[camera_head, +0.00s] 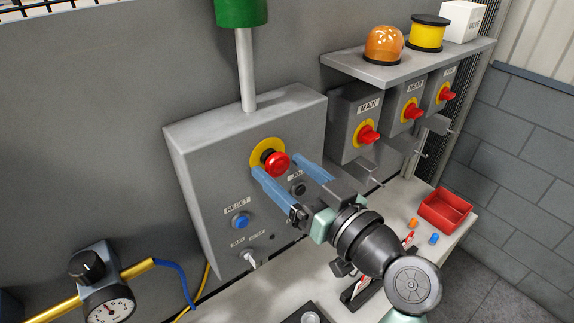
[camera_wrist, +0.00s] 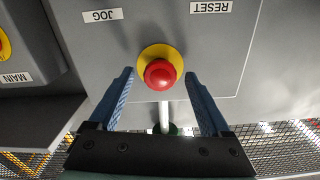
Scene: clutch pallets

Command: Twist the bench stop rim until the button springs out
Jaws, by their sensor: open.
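The bench stop is a red mushroom button (camera_head: 277,163) on a yellow ring (camera_head: 262,150), on the front of a grey control box (camera_head: 200,150). In the wrist view the red button (camera_wrist: 160,74) and its yellow ring (camera_wrist: 147,53) sit just beyond the fingertips, between their lines. My gripper (camera_head: 283,170) is open, with two blue fingers spread either side of the button in the head view. In the wrist view the gripper (camera_wrist: 158,75) holds nothing. Whether a fingertip touches the rim I cannot tell.
A blue RESET button (camera_head: 240,221) and a black JOG button (camera_head: 297,188) are close by on the box. Grey boxes with red rotary switches (camera_head: 367,135) stand to the right under a shelf (camera_head: 400,70). A red bin (camera_head: 445,211) is on the bench.

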